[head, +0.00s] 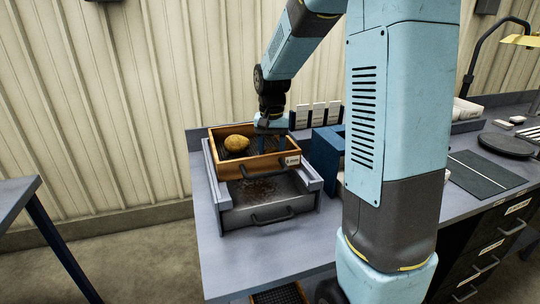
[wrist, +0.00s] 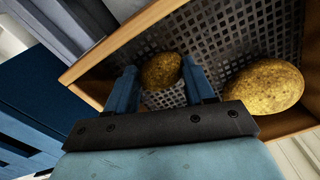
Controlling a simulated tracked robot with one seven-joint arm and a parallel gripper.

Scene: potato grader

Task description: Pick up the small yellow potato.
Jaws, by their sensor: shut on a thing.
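The small yellow potato (wrist: 161,71) sits between the two blue fingers of my gripper (wrist: 163,86) in the wrist view. The fingers are shut on it, over the mesh floor of a wooden-sided sieve tray (wrist: 125,32). I cannot tell whether the potato touches the mesh. A larger yellow potato (wrist: 263,86) lies to the right of it in the same tray, apart from the fingers. In the head view my gripper (head: 270,143) reaches down into the sieve tray (head: 228,168), and the larger potato (head: 236,143) is to its left. The small potato is hidden there.
The sieve tray rests on a grey metal frame with a handled drawer (head: 268,205) below. A blue bin (head: 326,150) stands close on the right. Small white cards (head: 318,114) stand behind. A dark mat (head: 484,172) and a round black plate (head: 506,144) lie farther right on the bench.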

